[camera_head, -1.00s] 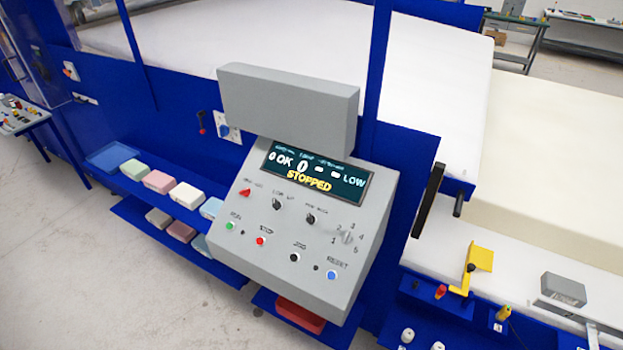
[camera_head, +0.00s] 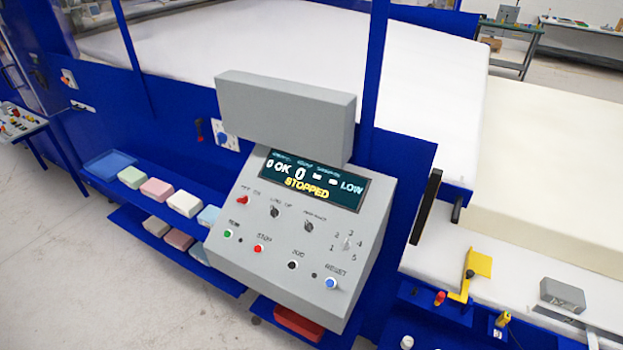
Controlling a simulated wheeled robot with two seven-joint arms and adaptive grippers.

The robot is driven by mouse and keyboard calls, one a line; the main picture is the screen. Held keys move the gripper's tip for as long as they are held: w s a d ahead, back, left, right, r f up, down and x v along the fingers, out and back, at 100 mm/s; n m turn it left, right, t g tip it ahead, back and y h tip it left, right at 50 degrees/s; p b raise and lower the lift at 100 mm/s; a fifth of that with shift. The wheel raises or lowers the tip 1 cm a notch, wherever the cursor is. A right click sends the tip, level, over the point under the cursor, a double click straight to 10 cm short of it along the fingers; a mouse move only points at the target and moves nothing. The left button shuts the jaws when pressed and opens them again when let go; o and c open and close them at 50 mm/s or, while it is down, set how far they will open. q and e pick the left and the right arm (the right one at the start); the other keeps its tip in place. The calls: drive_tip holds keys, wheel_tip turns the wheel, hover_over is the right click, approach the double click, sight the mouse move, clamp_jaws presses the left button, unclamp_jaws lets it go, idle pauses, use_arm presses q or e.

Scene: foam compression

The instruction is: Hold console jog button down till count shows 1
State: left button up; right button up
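The grey console (camera_head: 300,235) stands in the middle of the view with a sloped face. Its dark display (camera_head: 316,181) reads "0 OK 0", "LOW" and "STOPPED" in yellow. The jog button (camera_head: 292,265) is a small black button in the bottom row, under a blurred label. The red stop button (camera_head: 259,248) is to its left and the blue reset button (camera_head: 330,283) is to its right. The green run button (camera_head: 228,233) is at the far left of the row. Neither of my grippers is in view, and nothing touches the console face.
A grey box-shaped hood (camera_head: 285,112) rises behind the display. A blue shelf (camera_head: 100,165) with several coloured foam blocks lies left of the console. A yellow bracket (camera_head: 480,263) and a grey box (camera_head: 562,294) sit on the right. Open floor (camera_head: 90,270) is at the lower left.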

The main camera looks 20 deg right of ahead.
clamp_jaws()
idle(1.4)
